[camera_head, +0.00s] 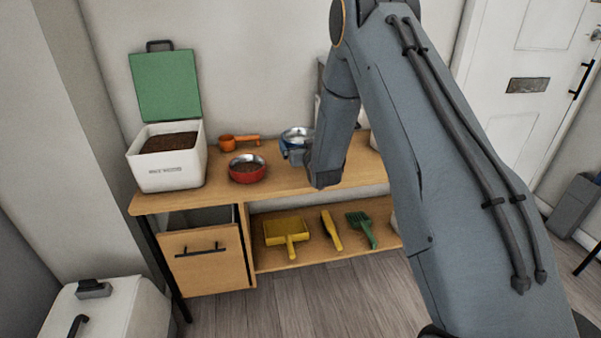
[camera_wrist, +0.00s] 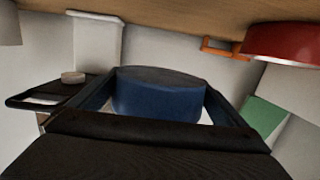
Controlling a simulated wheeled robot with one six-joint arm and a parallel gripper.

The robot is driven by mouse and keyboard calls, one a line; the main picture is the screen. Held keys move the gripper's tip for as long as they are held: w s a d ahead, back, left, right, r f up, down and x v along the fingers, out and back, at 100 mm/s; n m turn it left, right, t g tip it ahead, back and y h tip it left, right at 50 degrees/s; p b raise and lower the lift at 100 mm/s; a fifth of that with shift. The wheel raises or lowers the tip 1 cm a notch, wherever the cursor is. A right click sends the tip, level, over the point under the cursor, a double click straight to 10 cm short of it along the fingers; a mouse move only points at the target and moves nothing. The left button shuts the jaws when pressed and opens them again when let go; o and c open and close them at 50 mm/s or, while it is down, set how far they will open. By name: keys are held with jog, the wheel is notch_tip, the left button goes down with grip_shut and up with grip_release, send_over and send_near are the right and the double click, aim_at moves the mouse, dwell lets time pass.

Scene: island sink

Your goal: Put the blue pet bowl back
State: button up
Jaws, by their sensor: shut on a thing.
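The blue pet bowl (camera_head: 292,152) has a blue outside and a shiny metal inside. In the head view it is over the right half of the wooden table, partly covered by my arm. In the wrist view, which looks upside down, the blue bowl (camera_wrist: 160,94) sits between both fingers of my gripper (camera_wrist: 160,100). My gripper is shut on it. Bare wall shows between the bowl and the tabletop there, so it appears held above the table. In the head view my gripper is mostly hidden behind the arm.
A white bin (camera_head: 168,175) with a raised green lid stands farther left. The drawer (camera_head: 205,258) below is open. A yellow dustpan (camera_head: 287,232) and brushes lie on the shelf.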

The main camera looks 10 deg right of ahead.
aim_at(301, 171)
notch_tip(301, 171, down, 9)
jog(key=shift+f+p, duration=0.1)
jog(key=shift+p, duration=0.45)
jog(key=o, duration=0.8)
jog(key=shift+f, duration=0.1)
jog(key=shift+c, duration=0.2)
jog(key=shift+s+r, duration=0.2)
jog(key=shift+s, duration=0.1)
jog(key=s+r+g, duration=0.4)
jog(key=s+g, duration=0.1)
jog(key=s, duration=1.1)
jog(key=s+r+g, duration=0.4)
jog(key=s+g, duration=0.1)
jog(key=s, duration=1.1)
jog(key=s+r+g+b, duration=0.1)
jog(key=s+r+g, duration=0.4)
jog(key=s, duration=1.1)
jog(key=shift+s+m+g+h, duration=0.15)
jog(key=shift+m+g+h, duration=0.15)
jog(key=shift+g, duration=0.2)
